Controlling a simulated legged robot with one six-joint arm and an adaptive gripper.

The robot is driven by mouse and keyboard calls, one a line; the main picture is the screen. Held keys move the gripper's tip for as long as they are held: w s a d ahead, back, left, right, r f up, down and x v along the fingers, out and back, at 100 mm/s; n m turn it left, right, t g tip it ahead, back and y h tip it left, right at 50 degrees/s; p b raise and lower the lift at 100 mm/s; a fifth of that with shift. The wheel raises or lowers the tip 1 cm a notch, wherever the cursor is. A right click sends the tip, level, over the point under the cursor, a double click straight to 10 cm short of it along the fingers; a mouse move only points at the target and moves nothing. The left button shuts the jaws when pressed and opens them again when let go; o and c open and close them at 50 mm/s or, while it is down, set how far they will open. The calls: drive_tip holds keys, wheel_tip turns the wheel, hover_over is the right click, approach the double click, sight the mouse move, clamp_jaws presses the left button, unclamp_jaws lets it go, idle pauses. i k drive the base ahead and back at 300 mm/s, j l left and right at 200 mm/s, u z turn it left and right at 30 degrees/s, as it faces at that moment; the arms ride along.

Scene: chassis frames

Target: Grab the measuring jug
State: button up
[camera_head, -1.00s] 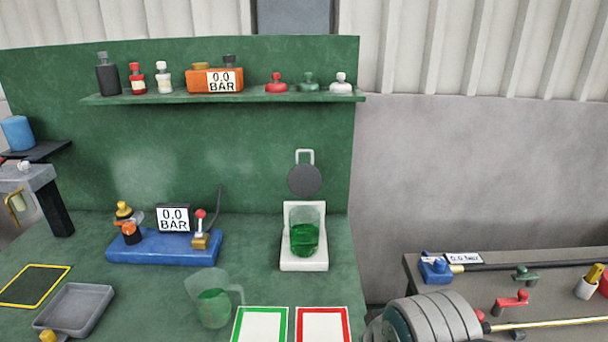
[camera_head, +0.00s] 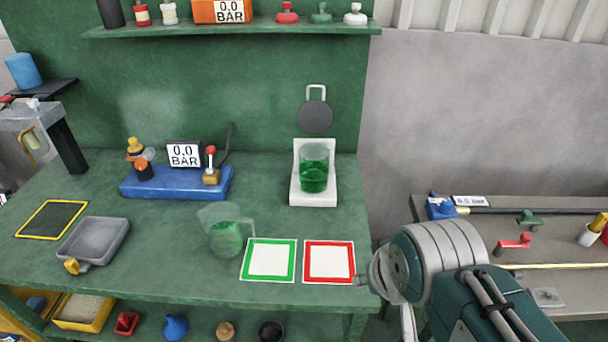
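A clear measuring jug (camera_head: 226,238) with green liquid in it and a handle on its right side stands upright on the green bench, left of a green-bordered white square. A second clear vessel (camera_head: 314,172) with green liquid stands on a white stand (camera_head: 314,200) at the back; I cannot make out a handle on it. My arm shows at the lower right, with its end beside the bench's right front corner, apart from both vessels. My gripper's fingers cannot be made out clearly.
The green-bordered square (camera_head: 268,260) and red-bordered square (camera_head: 328,262) lie flat at the front. A blue block (camera_head: 177,183) with gauge and valves stands behind the jug. A grey tray (camera_head: 94,242) is at left. A shelf (camera_head: 230,28) hangs above. A second table (camera_head: 550,235) stands at right.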

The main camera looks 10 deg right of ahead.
sight(227, 242)
drive_tip(key=j+z, duration=0.2)
drive_tip(key=j, duration=0.55)
drive_tip(key=k+j+z, duration=0.15)
drive_tip(key=j, duration=0.55)
drive_tip(key=i, duration=0.05)
